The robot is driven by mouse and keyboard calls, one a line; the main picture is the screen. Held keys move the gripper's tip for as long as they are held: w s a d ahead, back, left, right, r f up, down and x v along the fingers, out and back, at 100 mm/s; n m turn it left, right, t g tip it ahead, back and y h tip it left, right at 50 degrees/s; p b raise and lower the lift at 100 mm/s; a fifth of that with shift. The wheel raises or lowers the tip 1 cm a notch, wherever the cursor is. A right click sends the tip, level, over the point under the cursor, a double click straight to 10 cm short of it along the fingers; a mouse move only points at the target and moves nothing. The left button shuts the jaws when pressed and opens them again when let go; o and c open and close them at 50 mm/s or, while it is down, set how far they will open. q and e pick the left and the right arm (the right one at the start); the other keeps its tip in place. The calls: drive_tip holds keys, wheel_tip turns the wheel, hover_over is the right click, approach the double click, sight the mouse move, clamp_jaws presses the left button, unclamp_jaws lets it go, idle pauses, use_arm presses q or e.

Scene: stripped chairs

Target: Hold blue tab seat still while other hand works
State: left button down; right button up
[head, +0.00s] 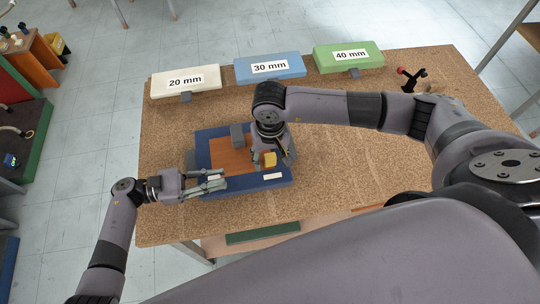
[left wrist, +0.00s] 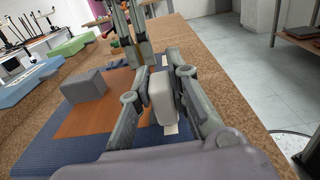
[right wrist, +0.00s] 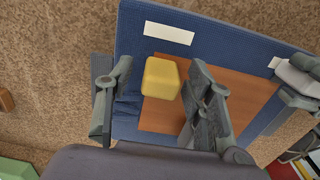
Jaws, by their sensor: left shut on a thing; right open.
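The blue seat (head: 285,179) lies on the cork-topped table; it is a blue panel with a brown wooden middle. My left gripper (head: 218,181) reaches in from the left over its near-left part. In the left wrist view its fingers (left wrist: 160,85) are shut on a pale block (left wrist: 162,98) above the seat. My right gripper (head: 273,158) is open above the seat's right part. A yellow block (right wrist: 161,78) shows between its spread fingers (right wrist: 160,72), in the right wrist view; I cannot tell whether they touch it. It also shows in the head view (head: 270,159).
A grey block (head: 237,134) stands at the seat's far edge. White 20 mm (head: 158,84), blue 30 mm (head: 242,69) and green 40 mm (head: 322,57) boxes line the table's far side. A red-and-black tool (head: 410,78) lies far right. Bare cork lies right of the seat.

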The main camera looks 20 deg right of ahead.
clamp_jaws()
idle(0.7)
